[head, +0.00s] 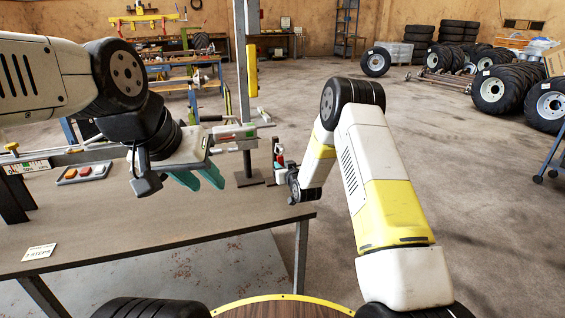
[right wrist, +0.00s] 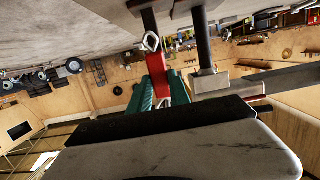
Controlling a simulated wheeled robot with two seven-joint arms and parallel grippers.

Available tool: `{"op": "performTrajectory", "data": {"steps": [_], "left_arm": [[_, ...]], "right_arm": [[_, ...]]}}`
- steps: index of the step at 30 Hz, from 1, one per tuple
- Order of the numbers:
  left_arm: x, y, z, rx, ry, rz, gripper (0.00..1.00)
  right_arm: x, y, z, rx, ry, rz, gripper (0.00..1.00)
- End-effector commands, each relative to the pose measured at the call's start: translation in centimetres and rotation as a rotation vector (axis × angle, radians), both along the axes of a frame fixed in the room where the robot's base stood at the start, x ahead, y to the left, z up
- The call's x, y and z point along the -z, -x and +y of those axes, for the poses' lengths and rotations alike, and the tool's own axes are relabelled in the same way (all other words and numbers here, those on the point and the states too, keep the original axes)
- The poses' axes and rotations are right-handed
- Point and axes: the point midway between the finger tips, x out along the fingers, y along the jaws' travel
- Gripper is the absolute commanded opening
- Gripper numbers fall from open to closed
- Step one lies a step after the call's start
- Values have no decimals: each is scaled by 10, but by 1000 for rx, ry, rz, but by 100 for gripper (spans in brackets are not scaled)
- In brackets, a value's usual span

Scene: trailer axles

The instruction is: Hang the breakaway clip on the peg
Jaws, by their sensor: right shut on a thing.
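A red breakaway clip (right wrist: 178,88) with a metal loop (right wrist: 152,42) at its end is held between the teal fingers of my right gripper (right wrist: 164,92). In the head view, a small patch of red at my right gripper (head: 279,160) shows past the table's far right edge. A dark bar (right wrist: 150,19) lies close to the loop in the right wrist view. I cannot tell whether the loop is around it or only beside it. My left gripper (head: 199,178) hangs above the table, teal fingers apart and empty.
A dark stand with a flat base (head: 248,181) is on the table (head: 150,225) near my right gripper. A tray with coloured buttons (head: 84,173) and a sign card (head: 39,252) lie to the left. The table's front is clear. Tyres (head: 493,90) are far right.

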Motion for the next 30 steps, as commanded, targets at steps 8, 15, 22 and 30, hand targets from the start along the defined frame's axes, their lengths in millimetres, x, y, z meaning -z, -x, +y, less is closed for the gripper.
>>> {"op": "performTrajectory", "data": {"steps": [8,15,22,30], "left_arm": [[0,0,0,0,0,0,34],[0,0,0,0,0,0,34],[0,0,0,0,0,0,34],[0,0,0,0,0,0,34]], "right_arm": [[0,0,0,0,0,-1,43],[0,0,0,0,0,0,48],[-2,11,-4,0,1,3,48],[-12,54,-17,0,1,2,48]]}}
